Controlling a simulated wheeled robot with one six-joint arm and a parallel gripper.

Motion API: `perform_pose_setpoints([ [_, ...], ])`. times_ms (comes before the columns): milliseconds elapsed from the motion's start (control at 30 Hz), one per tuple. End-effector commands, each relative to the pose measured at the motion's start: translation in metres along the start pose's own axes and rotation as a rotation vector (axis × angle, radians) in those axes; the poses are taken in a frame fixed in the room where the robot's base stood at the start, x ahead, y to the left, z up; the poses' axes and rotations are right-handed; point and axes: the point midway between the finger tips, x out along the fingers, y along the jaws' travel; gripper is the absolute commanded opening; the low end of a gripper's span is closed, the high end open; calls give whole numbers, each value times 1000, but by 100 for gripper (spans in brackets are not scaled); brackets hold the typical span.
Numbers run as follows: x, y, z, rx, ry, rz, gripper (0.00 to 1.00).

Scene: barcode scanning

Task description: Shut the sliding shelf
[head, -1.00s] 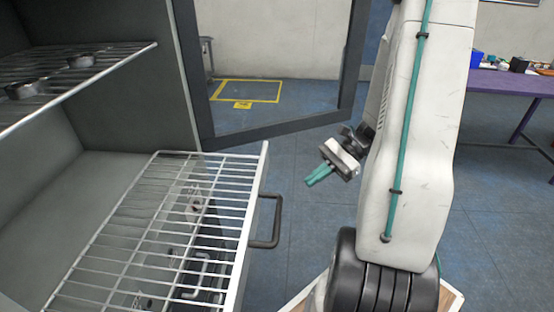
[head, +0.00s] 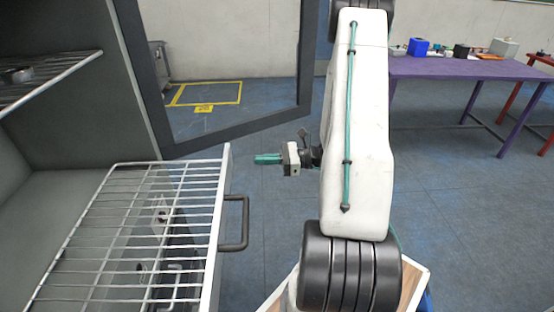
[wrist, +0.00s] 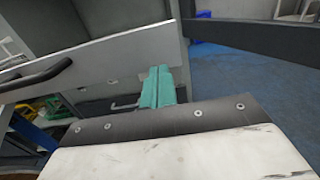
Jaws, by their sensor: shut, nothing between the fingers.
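The sliding shelf (head: 212,245) is a wire rack with a light front panel, pulled out of the grey cabinet in the head view. A dark handle (head: 243,222) sticks out from its front; the handle also shows in the wrist view (wrist: 38,76) at the left. My gripper (head: 256,159) has teal fingers, shut and empty. It is to the right of the shelf's front panel, beyond the handle, apart from both in the head view. In the wrist view the fingers (wrist: 158,84) overlap the end of the front panel (wrist: 110,68); I cannot tell whether they touch.
An upper wire shelf (head: 60,78) holds a dark round part. The cabinet's framed door (head: 240,136) stands open behind my gripper. A purple table (head: 455,69) with several small items is at the back right. The blue floor between is clear.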

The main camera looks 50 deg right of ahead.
Motion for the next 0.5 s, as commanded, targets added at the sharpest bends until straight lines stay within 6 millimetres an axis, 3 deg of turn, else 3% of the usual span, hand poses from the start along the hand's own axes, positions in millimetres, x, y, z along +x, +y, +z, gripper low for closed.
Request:
perform_pose_setpoints([
  [200, 44, 1, 0, -1, 1, 4, 0],
  [500, 69, 0, 0, -1, 1, 1, 0],
])
